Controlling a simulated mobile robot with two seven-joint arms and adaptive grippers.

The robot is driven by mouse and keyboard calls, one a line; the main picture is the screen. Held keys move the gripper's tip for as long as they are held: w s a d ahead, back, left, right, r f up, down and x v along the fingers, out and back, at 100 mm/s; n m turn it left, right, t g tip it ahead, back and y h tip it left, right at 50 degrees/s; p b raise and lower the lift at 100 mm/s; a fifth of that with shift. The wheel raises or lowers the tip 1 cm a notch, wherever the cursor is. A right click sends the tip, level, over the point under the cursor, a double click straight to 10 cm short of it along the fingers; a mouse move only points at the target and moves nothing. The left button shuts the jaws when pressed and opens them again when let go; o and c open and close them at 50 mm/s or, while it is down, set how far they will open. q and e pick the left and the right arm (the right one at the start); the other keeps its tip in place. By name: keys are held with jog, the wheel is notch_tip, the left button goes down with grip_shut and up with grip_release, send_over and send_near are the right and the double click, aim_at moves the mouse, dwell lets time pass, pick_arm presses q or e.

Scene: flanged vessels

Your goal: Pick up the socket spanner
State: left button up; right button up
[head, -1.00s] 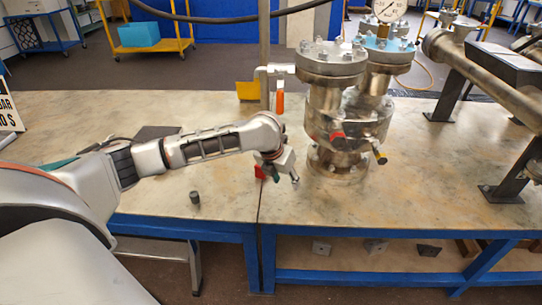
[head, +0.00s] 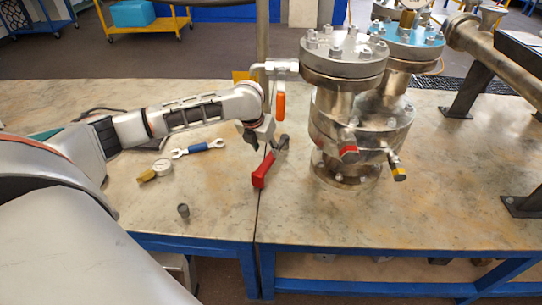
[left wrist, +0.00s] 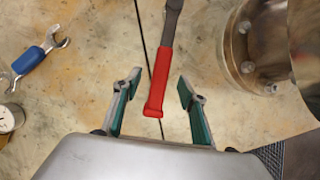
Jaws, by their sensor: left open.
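The socket spanner, as far as I can tell, is the tool with a red handle (head: 263,171) and grey shaft lying on the bench left of the flanged vessel. In the left wrist view its red handle (left wrist: 160,80) runs between the fingers and its grey shaft leaves the top edge; its head is cut off there. My left gripper (head: 259,141) is open and empty above the spanner. In the wrist view its green-padded fingertips (left wrist: 159,82) stand apart on either side of the handle, with no contact visible.
The flanged vessel (head: 343,105) stands close on the right, with an orange-handled valve (head: 281,105) projecting left. A blue-gripped open-ended spanner (head: 199,147), a small gauge (head: 162,166) and a dark cylinder (head: 183,210) lie to the left. The front bench (head: 225,205) is mostly clear.

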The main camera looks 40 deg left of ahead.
aim_at(271, 156)
pick_arm(q)
jog(key=shift+b+x, duration=0.35)
jog(key=shift+x, duration=0.75)
jog(key=shift+w+d+f, duration=0.1)
jog(key=shift+w+f, duration=0.05)
jog(key=shift+f, duration=0.45)
jog(key=b+x, duration=0.2)
jog(key=x, duration=0.2)
jog(key=shift+w, duration=0.25)
jog(key=shift+r, duration=0.2)
grip_shut()
jog(key=shift+w+r, duration=0.1)
jog(key=shift+r, duration=0.05)
pick_arm(e)
jog(key=shift+s+a+f, duration=0.2)
jog(key=shift+a+f, duration=0.1)
